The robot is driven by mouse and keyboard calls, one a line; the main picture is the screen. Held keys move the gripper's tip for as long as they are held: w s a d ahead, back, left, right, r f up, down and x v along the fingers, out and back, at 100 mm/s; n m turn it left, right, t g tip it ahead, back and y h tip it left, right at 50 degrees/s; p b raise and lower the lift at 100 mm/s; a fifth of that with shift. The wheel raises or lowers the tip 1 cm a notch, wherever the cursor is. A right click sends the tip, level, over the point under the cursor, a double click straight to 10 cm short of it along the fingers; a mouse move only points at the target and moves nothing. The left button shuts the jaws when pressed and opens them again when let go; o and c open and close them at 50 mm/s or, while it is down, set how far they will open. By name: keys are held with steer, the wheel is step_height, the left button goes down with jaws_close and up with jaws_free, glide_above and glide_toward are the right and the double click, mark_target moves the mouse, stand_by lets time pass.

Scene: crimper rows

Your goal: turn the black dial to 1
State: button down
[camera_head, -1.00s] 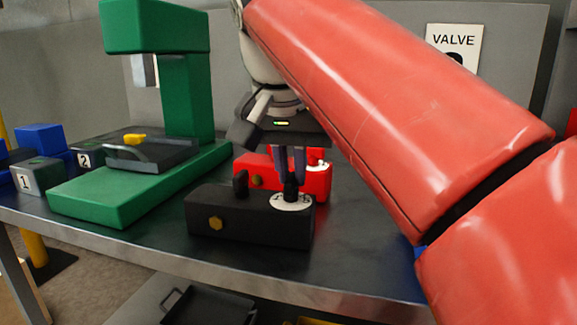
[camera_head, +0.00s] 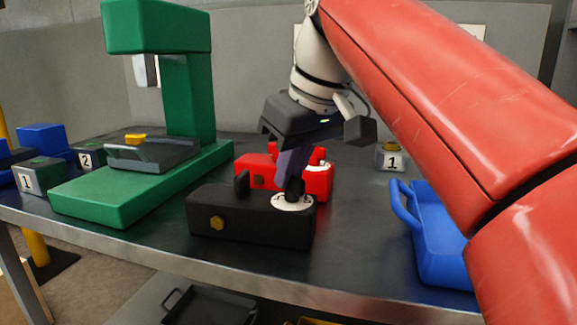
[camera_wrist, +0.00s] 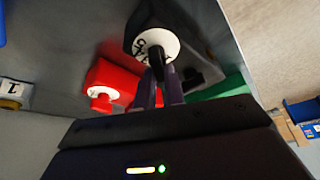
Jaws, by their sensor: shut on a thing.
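The black box (camera_head: 250,219) stands near the front edge of the table. Its black dial (camera_head: 294,189) sits on a round white scale plate at the box's right end. My gripper (camera_head: 290,183) comes down from above, tilted, and is shut on the dial. In the wrist view the dial (camera_wrist: 156,56) stands at the tips of my fingers (camera_wrist: 160,88), over the white plate (camera_wrist: 164,42) with black digits. I cannot read which digit the dial points to. The fingers hide part of the dial in the head view.
A red box (camera_head: 318,180) with its own white plate stands just behind the black box. A green press (camera_head: 120,185) is at the left. A blue tray (camera_head: 440,245) and a block marked 1 (camera_head: 391,158) are at the right. A black tray (camera_head: 210,307) lies below the table.

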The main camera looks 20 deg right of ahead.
steer(key=n+g+y, duration=0.1)
steer(key=n, duration=0.3)
steer(key=shift+n, duration=0.4)
steer(key=shift+y, duration=0.3)
steer(key=c, duration=1.5)
jaws_free()
